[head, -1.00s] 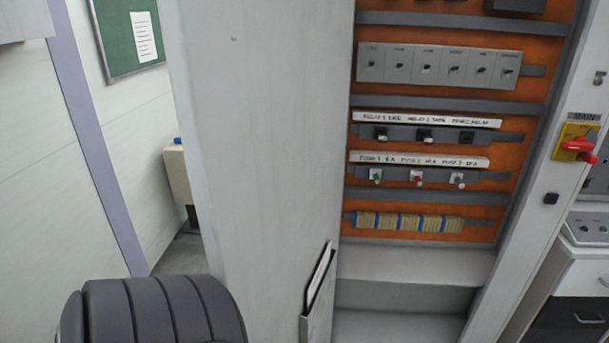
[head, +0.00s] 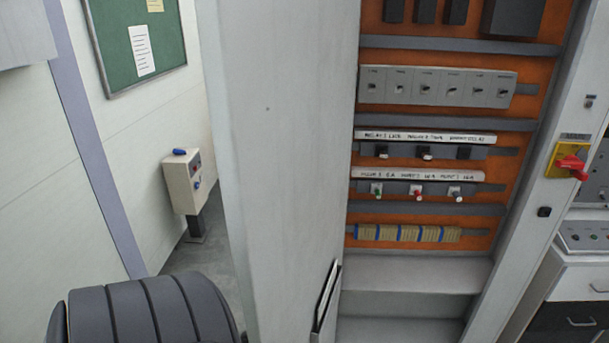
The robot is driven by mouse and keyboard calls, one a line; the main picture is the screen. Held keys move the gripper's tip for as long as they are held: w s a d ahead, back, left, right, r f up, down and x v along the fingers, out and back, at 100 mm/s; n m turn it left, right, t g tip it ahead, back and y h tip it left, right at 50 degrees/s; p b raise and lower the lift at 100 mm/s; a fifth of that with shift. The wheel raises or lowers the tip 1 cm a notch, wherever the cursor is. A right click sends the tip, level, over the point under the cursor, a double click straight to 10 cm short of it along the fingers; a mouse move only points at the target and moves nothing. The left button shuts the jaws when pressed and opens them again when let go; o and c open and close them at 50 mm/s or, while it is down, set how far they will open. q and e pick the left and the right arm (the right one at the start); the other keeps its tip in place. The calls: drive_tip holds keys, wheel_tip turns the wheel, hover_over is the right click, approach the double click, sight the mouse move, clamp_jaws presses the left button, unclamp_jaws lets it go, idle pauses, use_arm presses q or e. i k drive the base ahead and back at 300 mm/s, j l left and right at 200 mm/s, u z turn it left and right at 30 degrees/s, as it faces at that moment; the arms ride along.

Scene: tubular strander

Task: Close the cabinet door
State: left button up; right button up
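The cabinet door (head: 285,130) is a tall light grey panel. It stands open on the left side of the cabinet, swung out toward me, with a document pocket (head: 326,296) low on its inner face. The cabinet (head: 415,272) is open beside it and shows an orange back plate with rows of switches, relays and fuses. A dark ribbed part of my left arm (head: 140,312) is at the bottom left, to the left of the door. Neither gripper shows, and any contact with the door is out of sight.
A red rotary main switch (head: 571,166) on a yellow plate sits on the cabinet's right frame. A small control box on a post (head: 184,182) stands behind the door at the left. A drawer unit with a button panel (head: 585,237) is at the right. A green board (head: 137,45) hangs on the wall.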

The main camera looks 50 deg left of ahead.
sight(279, 75)
drive_tip(key=k+j, duration=0.1)
drive_tip(key=j, duration=0.25)
drive_tip(key=k+j, duration=0.1)
drive_tip(key=j, duration=0.25)
drive_tip(key=k+j+z, duration=0.1)
drive_tip(key=j, duration=0.3)
drive_tip(key=k+j, duration=0.1)
drive_tip(key=j, duration=0.25)
drive_tip(key=j+z, duration=0.25)
drive_tip(key=j, duration=2.15)
drive_tip(key=i+l, duration=0.1)
drive_tip(key=l, duration=0.6)
